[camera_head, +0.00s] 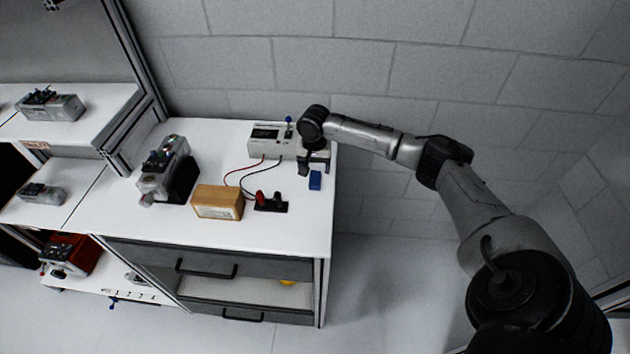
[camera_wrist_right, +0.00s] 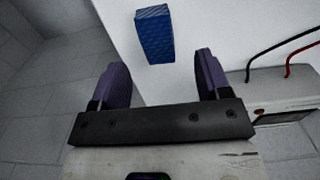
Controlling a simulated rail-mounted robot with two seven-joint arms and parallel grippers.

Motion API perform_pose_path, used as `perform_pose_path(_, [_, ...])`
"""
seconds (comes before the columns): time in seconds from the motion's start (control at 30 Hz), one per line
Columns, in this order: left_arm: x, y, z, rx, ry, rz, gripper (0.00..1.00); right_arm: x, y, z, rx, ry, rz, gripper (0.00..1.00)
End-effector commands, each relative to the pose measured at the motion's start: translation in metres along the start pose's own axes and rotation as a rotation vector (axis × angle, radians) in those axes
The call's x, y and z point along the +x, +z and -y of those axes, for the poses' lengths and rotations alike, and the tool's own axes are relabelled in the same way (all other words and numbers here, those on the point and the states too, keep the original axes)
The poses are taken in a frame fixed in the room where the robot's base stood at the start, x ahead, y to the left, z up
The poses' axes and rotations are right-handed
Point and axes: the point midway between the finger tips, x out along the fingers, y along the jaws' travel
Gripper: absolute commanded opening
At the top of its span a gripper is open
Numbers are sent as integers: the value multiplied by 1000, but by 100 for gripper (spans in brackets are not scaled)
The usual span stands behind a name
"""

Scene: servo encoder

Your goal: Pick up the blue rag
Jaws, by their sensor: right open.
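The blue rag (camera_head: 315,180) is a small folded blue block on the white worktop, close to its right edge. In the right wrist view the blue rag (camera_wrist_right: 154,34) lies beyond the fingertips, roughly between their lines and a little above centre. My right gripper (camera_head: 314,168) is just behind the rag in the head view, above the worktop. In the right wrist view my right gripper (camera_wrist_right: 160,75) has its two purple-padded fingers wide apart with nothing between them. My left gripper is in neither view.
A white meter box (camera_head: 268,141) with red and black leads stands beside the right gripper. A black terminal block (camera_head: 271,206), a wooden box (camera_head: 217,202) and a grey servo device (camera_head: 166,170) stand further left. The worktop's front right area is clear.

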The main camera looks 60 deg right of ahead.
Motion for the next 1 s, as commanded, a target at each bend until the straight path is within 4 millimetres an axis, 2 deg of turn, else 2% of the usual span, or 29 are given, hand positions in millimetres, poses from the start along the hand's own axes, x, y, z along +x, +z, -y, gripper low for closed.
perform_pose_path(0.3, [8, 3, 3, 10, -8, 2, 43, 41, 1, -3, 0, 2, 2, 70])
perform_pose_path(0.6, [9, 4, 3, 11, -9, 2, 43, 47, 1, -3, 0, 0, -1, 70])
perform_pose_path(1.0, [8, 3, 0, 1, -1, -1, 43, 47, 1, -3, -1, 0, 0, 33])
